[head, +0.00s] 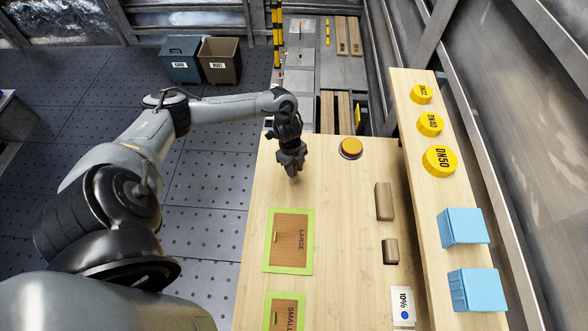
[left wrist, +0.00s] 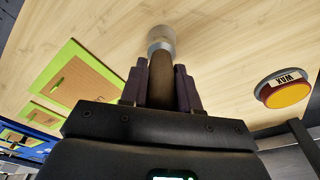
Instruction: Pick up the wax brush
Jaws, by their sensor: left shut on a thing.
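My left gripper (head: 292,168) is over the far left part of the wooden table, pointing down. In the left wrist view its two dark fingers (left wrist: 160,88) are shut on the brown handle of the wax brush (left wrist: 160,50). The brush's metal collar and pale tip stick out beyond the fingers, with the table top behind them. Whether the tip touches the table I cannot tell. In the head view the gripper hides the brush. My right gripper is not in view.
A round orange-topped tin (head: 350,148) stands right of the gripper; its WAX label shows in the left wrist view (left wrist: 288,78). Green-framed LARGE (head: 310,240) and SMALL (head: 299,310) panels lie nearer. Brown blocks (head: 384,201) and a shelf (head: 408,100) are at right.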

